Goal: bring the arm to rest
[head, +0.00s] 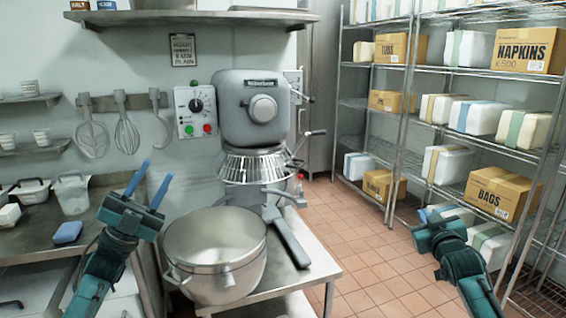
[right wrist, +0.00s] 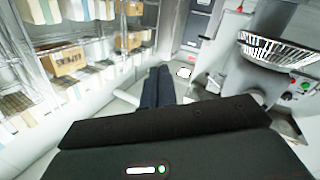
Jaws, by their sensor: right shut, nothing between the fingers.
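My left gripper (head: 150,184) is raised at the left in the head view, in front of the metal counter and left of the big pot. Its two blue fingers stand apart with nothing between them. My right gripper (head: 426,214) is at the right in the head view, over the tiled floor in front of the shelving. Its fingertips are small and partly hidden there. In the right wrist view its dark fingers (right wrist: 158,88) lie together, shut and empty. Neither gripper appears to touch anything.
A large steel pot (head: 214,247) stands on a metal table before the mixer (head: 254,108). A blue sponge (head: 67,232) lies on the left counter. Wire shelving (head: 404,135) with boxes lines the right. The tiled floor (head: 350,230) between is clear.

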